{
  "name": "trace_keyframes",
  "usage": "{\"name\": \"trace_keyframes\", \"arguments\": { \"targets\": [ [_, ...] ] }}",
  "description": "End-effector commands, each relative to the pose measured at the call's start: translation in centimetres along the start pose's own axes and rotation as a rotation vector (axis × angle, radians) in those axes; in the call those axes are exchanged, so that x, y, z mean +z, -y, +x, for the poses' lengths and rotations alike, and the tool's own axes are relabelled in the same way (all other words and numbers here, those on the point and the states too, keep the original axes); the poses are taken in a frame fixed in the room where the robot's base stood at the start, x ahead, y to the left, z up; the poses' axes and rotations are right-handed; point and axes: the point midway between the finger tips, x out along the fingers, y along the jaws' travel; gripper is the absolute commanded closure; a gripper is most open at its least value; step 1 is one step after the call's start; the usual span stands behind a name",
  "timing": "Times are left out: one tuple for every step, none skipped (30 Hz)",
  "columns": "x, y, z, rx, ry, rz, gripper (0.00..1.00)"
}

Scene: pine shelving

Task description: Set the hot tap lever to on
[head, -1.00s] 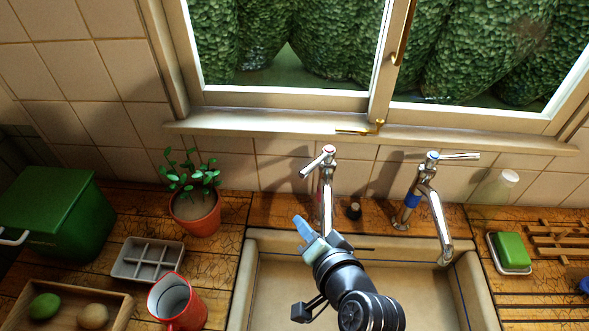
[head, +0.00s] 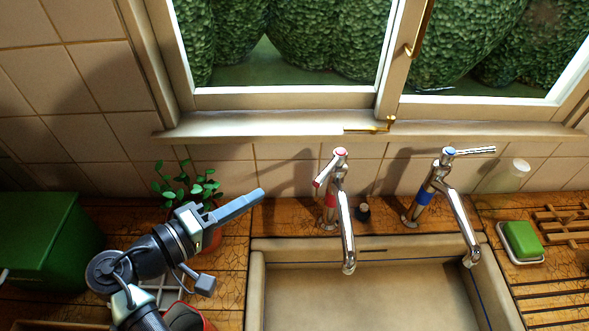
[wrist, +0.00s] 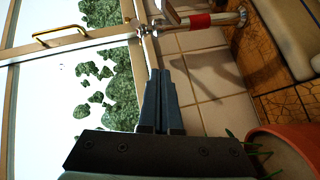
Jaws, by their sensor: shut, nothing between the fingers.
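The hot tap (head: 347,230) is chrome with a red band and a red-ringed top, standing behind the sink's left part. Its lever (head: 325,172) points toward the front left. In the wrist view the hot tap's red band (wrist: 200,21) shows at the top, with part of its chrome body. My gripper (head: 260,193) is left of the hot tap, apart from it, in front of the plant. Its fingers are together with nothing between them, and they point right toward the tap. In the wrist view the closed fingertips (wrist: 159,73) are near the middle.
The blue-banded cold tap (head: 465,225) stands to the right, its lever (head: 475,150) pointing right. A potted plant (head: 180,180) is partly behind my arm. A dark stopper (head: 363,212) sits between the taps. A green box (head: 50,235) stands far left; green soap (head: 521,240) lies right.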

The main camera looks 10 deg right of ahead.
Motion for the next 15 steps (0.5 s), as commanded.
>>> {"name": "trace_keyframes", "arguments": {
  "targets": [
    [-0.5, -0.8, -0.9, 0.052, -0.008, -0.015, 1.00],
    [-0.6, -1.2, -1.3, 0.077, -0.009, -0.020, 1.00],
    [-0.7, -1.7, -1.7, 0.104, -0.010, -0.025, 1.00],
    [-0.8, -1.9, -1.9, 0.119, -0.011, -0.028, 1.00],
    [-0.9, -2.2, -2.1, 0.130, -0.012, -0.029, 1.00],
    [-0.9, -2.4, -2.1, 0.139, -0.012, -0.031, 1.00],
    [-0.9, -2.5, -2.0, 0.143, -0.011, -0.032, 1.00],
    [-0.9, -2.6, -1.8, 0.145, -0.010, -0.032, 1.00],
    [-0.9, -2.8, -1.4, 0.145, -0.009, -0.032, 1.00],
    [-0.9, -2.8, -1.0, 0.145, -0.008, -0.032, 1.00],
    [-0.9, -2.9, -0.6, 0.144, -0.008, -0.033, 1.00],
    [-0.9, -3.0, 0.1, 0.144, -0.006, -0.034, 1.00],
    [-0.9, -3.2, 0.7, 0.143, -0.006, -0.033, 1.00],
    [-0.9, -3.3, 1.3, 0.144, -0.006, -0.033, 1.00],
    [-0.9, -3.5, 2.1, 0.144, -0.006, -0.034, 1.00]
  ]
}}
